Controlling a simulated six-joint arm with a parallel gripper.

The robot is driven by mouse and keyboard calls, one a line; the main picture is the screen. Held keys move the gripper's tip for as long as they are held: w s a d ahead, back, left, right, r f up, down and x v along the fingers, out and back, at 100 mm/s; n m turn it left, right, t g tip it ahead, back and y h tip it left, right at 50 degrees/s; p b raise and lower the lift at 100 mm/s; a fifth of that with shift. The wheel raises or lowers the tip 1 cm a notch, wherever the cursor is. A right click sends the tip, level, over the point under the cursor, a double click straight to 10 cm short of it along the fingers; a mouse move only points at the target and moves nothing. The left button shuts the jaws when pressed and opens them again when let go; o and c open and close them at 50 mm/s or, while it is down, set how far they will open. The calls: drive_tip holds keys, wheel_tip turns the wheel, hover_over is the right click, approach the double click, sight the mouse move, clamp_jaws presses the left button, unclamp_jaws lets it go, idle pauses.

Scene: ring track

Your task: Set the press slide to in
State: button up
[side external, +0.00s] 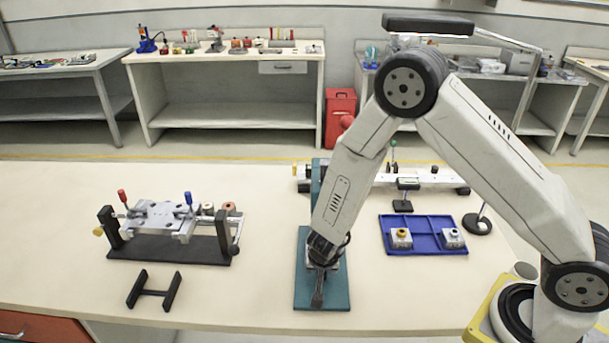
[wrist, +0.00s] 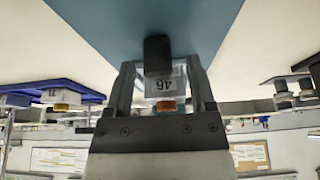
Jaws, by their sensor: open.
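The press has a teal base plate (side external: 305,291) and a teal upright (side external: 316,172) behind it, partly hidden by my arm. My gripper (side external: 317,298) points down over the front part of the base plate. In the wrist view my gripper (wrist: 160,75) is open, with one finger on each side of a pale block marked 46 (wrist: 160,86) with an orange-brown part. A dark block-shaped piece (wrist: 157,50) lies just beyond it, against the teal plate. I cannot tell which piece is the press slide, or whether the fingers touch anything.
A blue tray (side external: 428,248) with two small blocks stands to the right. A metal fixture (side external: 160,218) with red and blue levers is at left, behind a black H-shaped stand (side external: 152,291). A rail (side external: 428,177) runs behind. The table between fixture and press is clear.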

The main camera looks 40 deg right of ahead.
drive_tip(key=v, duration=0.7)
idle(0.3)
drive_tip(key=shift+r, duration=0.1)
wheel_tip(320, 180, up, 8)
drive_tip(key=n+t+y, duration=0.2)
drive_tip(key=n+y, duration=0.2)
drive_tip(key=n, duration=0.1)
drive_tip(key=s+d+r+n+g, duration=0.2)
drive_tip(key=s+d, duration=0.4)
drive_tip(key=s, duration=0.4)
drive_tip(key=shift+d+r+n+g+h, duration=0.35)
drive_tip(key=shift+r+n, duration=0.3)
drive_tip(key=shift+n, duration=0.35)
drive_tip(key=shift+s, duration=0.1)
idle(0.8)
